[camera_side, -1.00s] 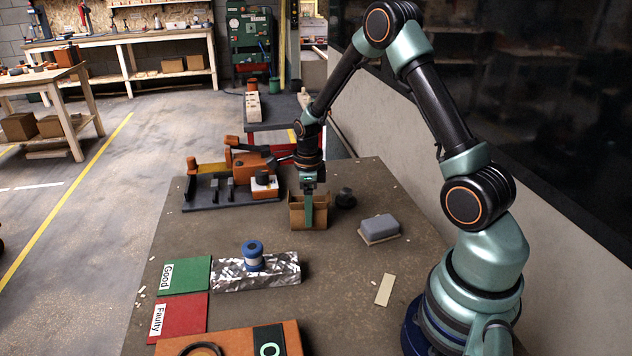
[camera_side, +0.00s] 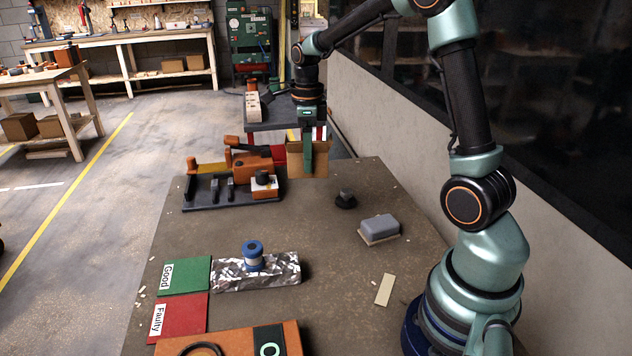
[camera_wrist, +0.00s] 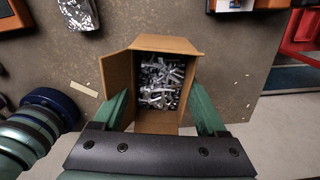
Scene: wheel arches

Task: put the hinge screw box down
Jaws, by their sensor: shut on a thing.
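The hinge screw box (camera_side: 295,164) is a small open cardboard box, held upright in my gripper (camera_side: 308,160) above the far end of the table. My gripper is shut on the box. In the wrist view, the box (camera_wrist: 185,45) has an open top with many silvery metal pieces inside. The green fingers of my gripper (camera_wrist: 162,108) press on its left and right sides. In the side view the near finger covers part of the box, and its contents do not show.
An orange and grey fixture (camera_side: 200,191) stands left of the box. A dark round knob (camera_side: 345,200) and a grey block (camera_side: 380,227) lie nearer.

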